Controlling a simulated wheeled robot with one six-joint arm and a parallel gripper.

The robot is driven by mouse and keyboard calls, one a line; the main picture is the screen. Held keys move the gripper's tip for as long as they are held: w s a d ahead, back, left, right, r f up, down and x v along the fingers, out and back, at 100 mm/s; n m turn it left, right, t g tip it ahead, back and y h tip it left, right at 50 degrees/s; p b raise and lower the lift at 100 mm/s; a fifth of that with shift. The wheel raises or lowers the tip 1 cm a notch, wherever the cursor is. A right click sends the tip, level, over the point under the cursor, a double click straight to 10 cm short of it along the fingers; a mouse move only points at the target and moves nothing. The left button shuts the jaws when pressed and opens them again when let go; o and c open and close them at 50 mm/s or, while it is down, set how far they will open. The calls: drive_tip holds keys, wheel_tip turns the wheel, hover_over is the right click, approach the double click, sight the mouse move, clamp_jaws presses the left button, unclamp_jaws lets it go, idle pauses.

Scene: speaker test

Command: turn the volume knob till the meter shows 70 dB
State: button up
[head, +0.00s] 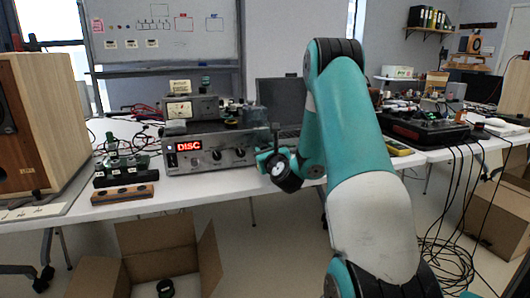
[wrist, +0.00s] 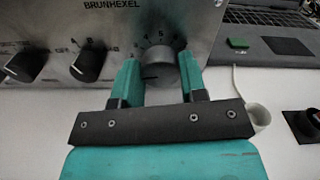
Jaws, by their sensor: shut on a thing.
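The grey metal amplifier (head: 207,145) stands on the white table, with several black knobs on its front. Its red display (head: 187,146) reads "DISC"; I see no dB figure there. A small unit with a pale needle dial (head: 179,110) sits on top, its reading too small to tell. In the wrist view, my gripper (wrist: 160,76) is shut on a dark round knob (wrist: 160,66), one green finger on each side. A numbered scale arcs above this knob. In the head view, my gripper (head: 264,156) is at the amplifier's right end and the held knob is hidden.
Two more black knobs (wrist: 88,67) are left of the held one. A laptop (head: 280,105) is behind on the right. A wooden speaker (head: 40,125) and a small green device (head: 126,160) stand left. An open cardboard box (head: 190,281) is on the floor.

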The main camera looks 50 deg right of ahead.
drive_tip(key=shift+d+m, duration=0.1)
drive_tip(key=shift+m, duration=0.2)
drive_tip(key=m+p, duration=0.3)
drive_tip(key=m, duration=0.2)
drive_tip(key=shift+s+r+p, duration=0.1)
drive_tip(key=shift+p, duration=0.2)
drive_tip(key=m+p, duration=0.1)
drive_tip(key=m, duration=0.4)
drive_tip(key=shift+d, duration=0.1)
drive_tip(key=shift+m, duration=0.5)
drive_tip(key=o, duration=0.9)
